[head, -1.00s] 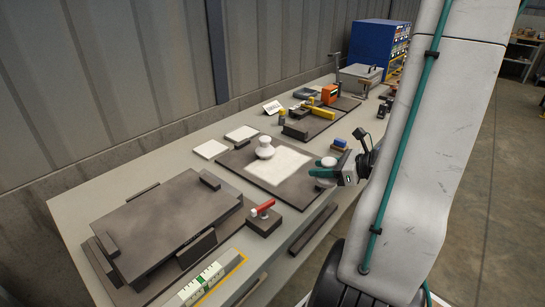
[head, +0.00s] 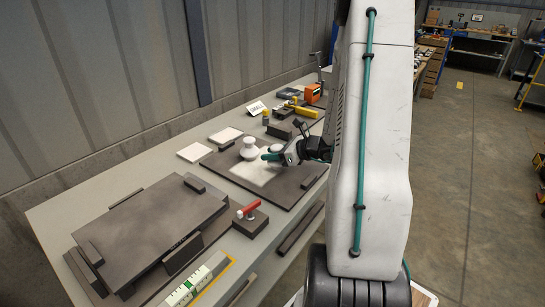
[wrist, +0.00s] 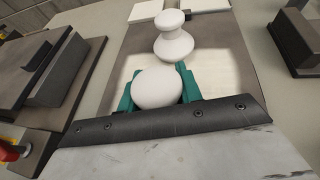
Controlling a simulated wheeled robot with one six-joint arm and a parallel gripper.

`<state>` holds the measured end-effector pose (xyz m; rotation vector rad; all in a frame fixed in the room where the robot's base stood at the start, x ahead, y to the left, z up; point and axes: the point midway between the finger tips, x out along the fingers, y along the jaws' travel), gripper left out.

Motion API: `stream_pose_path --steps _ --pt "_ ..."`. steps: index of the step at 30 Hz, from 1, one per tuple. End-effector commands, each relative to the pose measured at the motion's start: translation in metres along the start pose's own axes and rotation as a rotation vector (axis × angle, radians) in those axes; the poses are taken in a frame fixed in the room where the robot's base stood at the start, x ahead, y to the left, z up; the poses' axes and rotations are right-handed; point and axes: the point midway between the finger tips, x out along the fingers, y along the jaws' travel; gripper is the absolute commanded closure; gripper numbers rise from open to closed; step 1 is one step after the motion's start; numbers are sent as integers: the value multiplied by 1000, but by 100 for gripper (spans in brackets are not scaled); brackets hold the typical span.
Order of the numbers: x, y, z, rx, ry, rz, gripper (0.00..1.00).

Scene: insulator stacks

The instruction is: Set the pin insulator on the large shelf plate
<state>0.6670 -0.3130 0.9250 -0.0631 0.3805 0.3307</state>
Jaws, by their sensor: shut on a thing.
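My gripper (head: 273,153) is shut on a smooth white round-topped piece, which I take as the pin insulator (wrist: 157,88). Its teal fingers (wrist: 188,84) lie on both sides of it in the wrist view; its underside is hidden. It is over the pale panel of a dark mat, close to a second white, waisted insulator (head: 249,148) that stands upright on that panel. In the wrist view this second insulator (wrist: 173,38) is just beyond the held one. A large dark raised plate (head: 150,232), apparently the large shelf plate, is at the left, with low blocks at its edges.
A red-handled clamp block (head: 249,218) stands between the plate and the mat (head: 290,190). Two white tiles (head: 195,151) lie behind. A "SMALL" sign (head: 257,108) and several tools are farther back. A green-white strip (head: 195,285) lies at the front.

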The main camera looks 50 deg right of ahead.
Motion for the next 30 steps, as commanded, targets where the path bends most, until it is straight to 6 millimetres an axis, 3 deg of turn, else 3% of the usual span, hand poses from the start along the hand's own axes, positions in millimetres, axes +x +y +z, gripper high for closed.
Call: stream_pose_path --steps 3,8,9,12,23,30 --pt "4 0 -11 1 -1 -1 100" --pt "4 0 -11 -1 -1 -1 100" --pt "4 0 -11 0 0 -1 64" --pt "4 0 -11 0 0 -1 41" --pt "-2 0 -11 -1 0 -2 41" --pt "-46 -2 -11 -1 -1 -6 41"
